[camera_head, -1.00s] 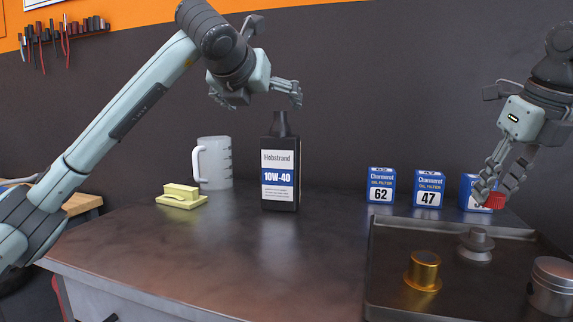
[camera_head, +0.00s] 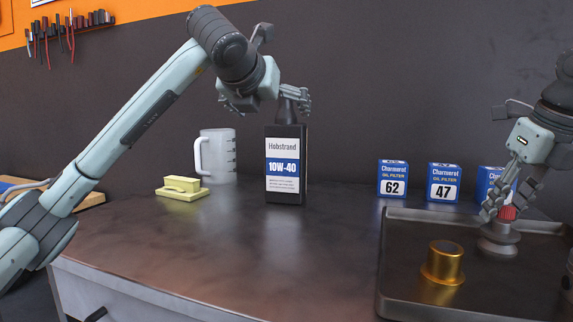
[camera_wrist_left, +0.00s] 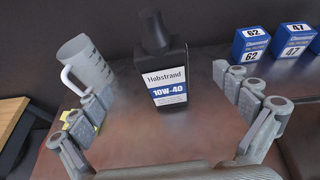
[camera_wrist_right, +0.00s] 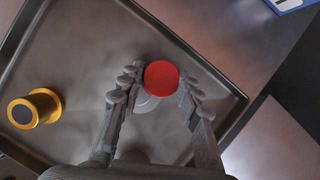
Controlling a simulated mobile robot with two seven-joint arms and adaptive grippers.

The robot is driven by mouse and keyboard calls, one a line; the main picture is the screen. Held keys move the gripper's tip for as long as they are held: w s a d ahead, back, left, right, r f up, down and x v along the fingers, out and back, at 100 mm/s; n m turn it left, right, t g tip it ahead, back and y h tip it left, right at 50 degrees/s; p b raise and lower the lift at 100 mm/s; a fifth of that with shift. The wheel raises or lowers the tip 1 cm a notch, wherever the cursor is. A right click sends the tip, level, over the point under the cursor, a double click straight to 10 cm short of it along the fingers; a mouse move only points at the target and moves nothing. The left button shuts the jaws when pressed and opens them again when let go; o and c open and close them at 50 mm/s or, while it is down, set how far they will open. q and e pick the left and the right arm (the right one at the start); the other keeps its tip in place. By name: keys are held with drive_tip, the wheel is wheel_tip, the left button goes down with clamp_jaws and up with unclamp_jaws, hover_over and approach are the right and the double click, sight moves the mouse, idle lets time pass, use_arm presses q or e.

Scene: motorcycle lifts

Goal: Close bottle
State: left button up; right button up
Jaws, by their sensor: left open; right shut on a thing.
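The black oil bottle (camera_head: 286,170) labelled Hobstrand 10W-40 stands upright on the table; it also shows in the left wrist view (camera_wrist_left: 165,78). Its dark neck (camera_head: 288,107) shows no red cap on it. My left gripper (camera_head: 268,103) is open, with its fingers at the height of the neck. In the left wrist view the bottle is ahead of the open fingers (camera_wrist_left: 172,110), with space on both sides. My right gripper (camera_head: 500,208) is shut on the red cap (camera_wrist_right: 161,77) and holds it above the metal tray (camera_head: 400,213).
A gold part (camera_head: 442,264) and a grey metal part (camera_head: 498,240) are in the tray. Several blue oil filter boxes (camera_head: 444,184) stand behind it. A measuring jug (camera_head: 218,157) and a yellow dish (camera_head: 182,188) are left of the bottle. The table's front middle is clear.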

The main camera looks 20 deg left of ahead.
sight(283, 123)
drive_tip(key=shift+s+f, duration=0.1)
drive_tip(key=shift+f, duration=0.35)
use_arm(q)
drive_tip(key=x, duration=0.6)
drive_tip(key=shift+w+f+p, duration=0.15)
drive_tip(key=shift+w+p, duration=0.1)
drive_tip(key=shift+p, duration=0.1)
use_arm(e)
drive_tip(key=shift+d+r, duration=0.1)
drive_tip(key=shift+r, duration=0.25)
use_arm(q)
drive_tip(key=shift+w+f, duration=0.1)
drive_tip(key=shift+w, duration=0.1)
use_arm(e)
drive_tip(key=shift+r, duration=0.15)
use_arm(q)
drive_tip(key=shift+w, duration=0.1)
use_arm(e)
drive_tip(key=shift+r, duration=0.1)
use_arm(q)
drive_tip(key=p+x, duration=0.1)
drive_tip(key=x, duration=0.4)
drive_tip(key=shift+a, duration=0.1)
use_arm(e)
drive_tip(key=shift+r, duration=0.45)
use_arm(q)
drive_tip(key=c, duration=1.6)
drive_tip(key=shift+r, duration=0.25)
drive_tip(key=shift+c, duration=1)
